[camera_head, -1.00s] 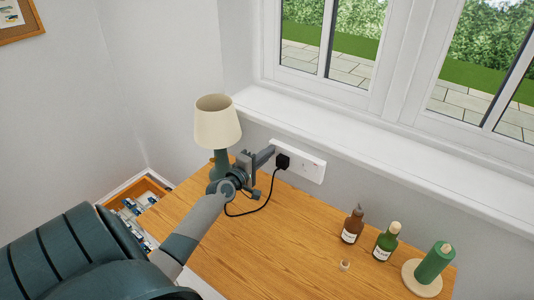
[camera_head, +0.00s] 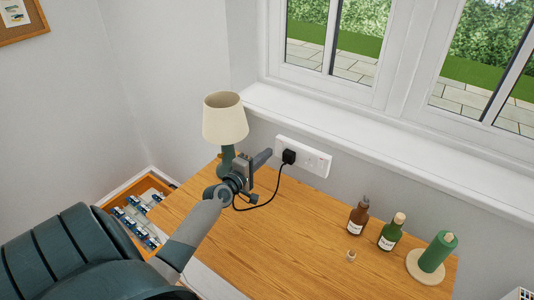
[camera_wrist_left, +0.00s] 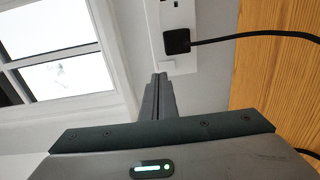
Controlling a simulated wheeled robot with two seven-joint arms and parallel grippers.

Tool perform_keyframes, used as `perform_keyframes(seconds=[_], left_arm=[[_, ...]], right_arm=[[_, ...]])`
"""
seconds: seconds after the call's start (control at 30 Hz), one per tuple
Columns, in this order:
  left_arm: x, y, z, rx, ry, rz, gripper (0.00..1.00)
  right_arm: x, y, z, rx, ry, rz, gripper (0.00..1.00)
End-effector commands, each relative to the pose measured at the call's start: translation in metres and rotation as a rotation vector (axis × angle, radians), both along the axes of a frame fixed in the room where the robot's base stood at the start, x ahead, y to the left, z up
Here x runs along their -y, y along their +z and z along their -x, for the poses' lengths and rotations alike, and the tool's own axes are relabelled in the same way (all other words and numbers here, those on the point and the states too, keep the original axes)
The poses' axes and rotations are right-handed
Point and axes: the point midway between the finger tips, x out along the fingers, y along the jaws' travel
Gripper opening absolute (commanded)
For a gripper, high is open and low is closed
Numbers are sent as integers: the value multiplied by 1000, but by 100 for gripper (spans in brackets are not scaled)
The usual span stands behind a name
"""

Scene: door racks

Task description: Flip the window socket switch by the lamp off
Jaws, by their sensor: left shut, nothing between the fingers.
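The white double socket (camera_head: 304,157) is on the wall under the window sill. A black plug (camera_head: 289,157) is in its left half, with a black cable running down to the table. In the left wrist view the socket (camera_wrist_left: 179,14) shows sideways, with the plug (camera_wrist_left: 177,41) and a small white rocker switch (camera_wrist_left: 167,66) near its end. My left gripper (camera_head: 263,157) is shut and empty, its tips just left of the socket. In the wrist view the fingertips (camera_wrist_left: 159,78) are close to the switch; I cannot tell if they touch. The lamp (camera_head: 225,119) stands left of my gripper. My right gripper is not in view.
A small cork-like piece (camera_head: 351,255) lies in front. The sill (camera_head: 350,135) overhangs the socket.

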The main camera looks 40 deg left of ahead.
Motion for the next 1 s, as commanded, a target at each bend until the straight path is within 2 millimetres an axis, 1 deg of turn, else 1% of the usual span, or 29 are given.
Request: perform_keyframes(seconds=[0.3, 0.5, 0.6, 0.8, 1.0], left_arm=[[4, 1, 33, -1, 0, 0, 0], [7, 2, 62, -2, 0, -1, 0], [8, 4, 74, -1, 0, 1, 0], [9, 6, 84, -1, 0, 1, 0], [9, 6, 85, -1, 0, 0, 0]], right_arm=[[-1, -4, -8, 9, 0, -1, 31], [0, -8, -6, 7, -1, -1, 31], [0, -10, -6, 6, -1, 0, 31], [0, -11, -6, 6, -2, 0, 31], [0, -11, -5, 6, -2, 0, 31]])
